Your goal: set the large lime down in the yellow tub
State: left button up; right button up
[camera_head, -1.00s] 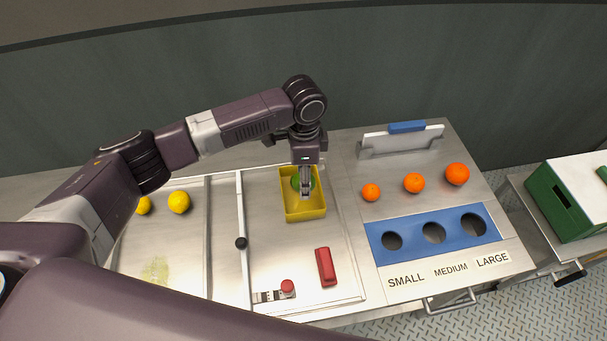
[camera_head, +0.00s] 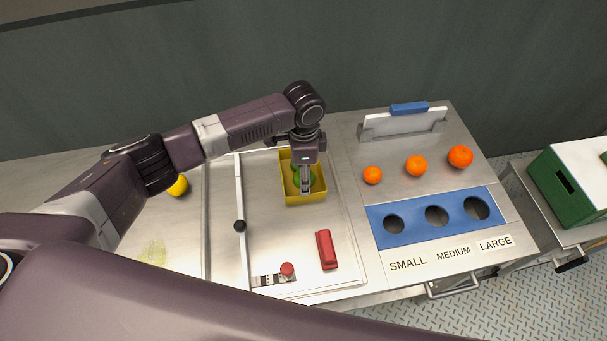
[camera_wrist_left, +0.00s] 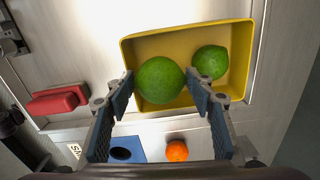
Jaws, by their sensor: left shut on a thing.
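The yellow tub (camera_head: 318,196) sits on the metal tray on the counter. My left gripper (camera_head: 306,190) points down over the tub. In the left wrist view, the left gripper (camera_wrist_left: 162,92) is shut on the large lime (camera_wrist_left: 160,78), with a finger on either side of it. The lime appears over or inside the left part of the tub (camera_wrist_left: 190,32); whether it touches the floor cannot be told. A second, smaller-looking green lime (camera_wrist_left: 210,62) lies in the tub beside it. In the head view, green fruit (camera_head: 298,176) shows behind the fingers. My right gripper is not in view.
A red block (camera_head: 326,249) and a red button (camera_head: 287,269) are in front of the tub. Several oranges (camera_head: 416,166) stand behind a blue panel (camera_head: 415,230) with holes labelled by size. A yellow lemon (camera_head: 178,186) is at left, and a green box (camera_head: 560,190) at far right.

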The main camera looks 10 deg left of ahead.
pick_arm(q)
jog(key=shift+s+f, duration=0.25)
jog(key=shift+f, duration=0.1)
jog(key=o, duration=0.9)
jog(key=shift+c, duration=0.2)
jog(key=o, duration=0.4)
jog(key=shift+w, duration=0.2)
jog(key=shift+o, duration=0.2)
jog(key=shift+a, duration=0.1)
jog(key=shift+r, duration=0.1)
notch_tip(320, 180, up, 12)
